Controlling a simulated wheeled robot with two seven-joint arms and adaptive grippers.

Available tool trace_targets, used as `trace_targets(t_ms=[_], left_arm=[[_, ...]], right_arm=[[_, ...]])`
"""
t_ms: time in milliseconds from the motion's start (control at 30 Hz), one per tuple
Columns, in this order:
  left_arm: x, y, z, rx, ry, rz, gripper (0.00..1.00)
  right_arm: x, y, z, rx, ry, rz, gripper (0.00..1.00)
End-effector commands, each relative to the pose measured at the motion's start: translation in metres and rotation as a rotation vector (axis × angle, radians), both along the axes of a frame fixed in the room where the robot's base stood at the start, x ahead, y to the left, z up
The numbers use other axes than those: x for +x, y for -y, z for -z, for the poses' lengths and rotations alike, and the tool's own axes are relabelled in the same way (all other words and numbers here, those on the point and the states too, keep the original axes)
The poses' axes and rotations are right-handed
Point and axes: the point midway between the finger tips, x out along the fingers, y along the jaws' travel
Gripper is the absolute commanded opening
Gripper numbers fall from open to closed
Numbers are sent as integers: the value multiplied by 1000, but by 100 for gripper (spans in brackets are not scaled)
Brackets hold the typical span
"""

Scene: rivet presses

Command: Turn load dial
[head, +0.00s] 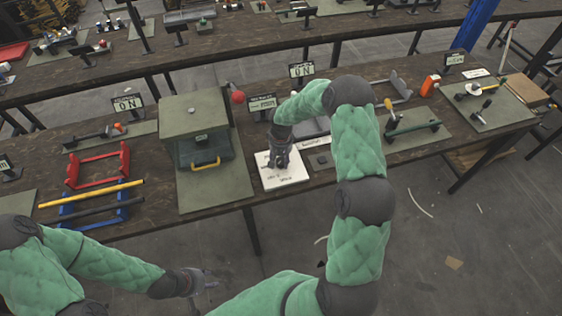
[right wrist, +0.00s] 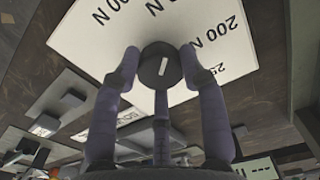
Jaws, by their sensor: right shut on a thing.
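The load dial (right wrist: 160,66) is a round black knob with a white pointer line, set on a white plate (right wrist: 92,45) printed with force values such as 200 N. My right gripper (right wrist: 158,70) has its fingers around the knob, shut on it. In the head view the right gripper (head: 279,160) reaches down onto the white plate (head: 290,183) and hides the dial. My left gripper (head: 208,281) hangs low in front of the bench, away from everything; its fingers are too small to read.
A grey-green press box with a yellow handle (head: 205,162) stands left of the plate. A red ball knob (head: 238,97) is close behind. A small dark block (head: 320,160) lies to the right. Red (head: 97,160) and blue (head: 88,212) racks with rods stand at left.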

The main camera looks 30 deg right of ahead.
Motion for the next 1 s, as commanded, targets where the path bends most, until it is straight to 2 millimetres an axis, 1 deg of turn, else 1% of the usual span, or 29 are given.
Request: trace_targets(t_ms=[433,467,500,533,867,1000], left_arm=[[0,0,1,0,0,0,40],[0,0,1,0,0,0,40],[0,0,1,0,0,0,40],[0,0,1,0,0,0,40],[0,0,1,0,0,0,40],[0,0,1,0,0,0,40]], right_arm=[[0,0,0,0,0,9,10],[0,0,0,0,0,9,51],[0,0,0,0,0,9,62],[0,0,0,0,0,9,66],[0,0,-1,0,0,9,66],[1,0,-11,-1,2,9,66]])
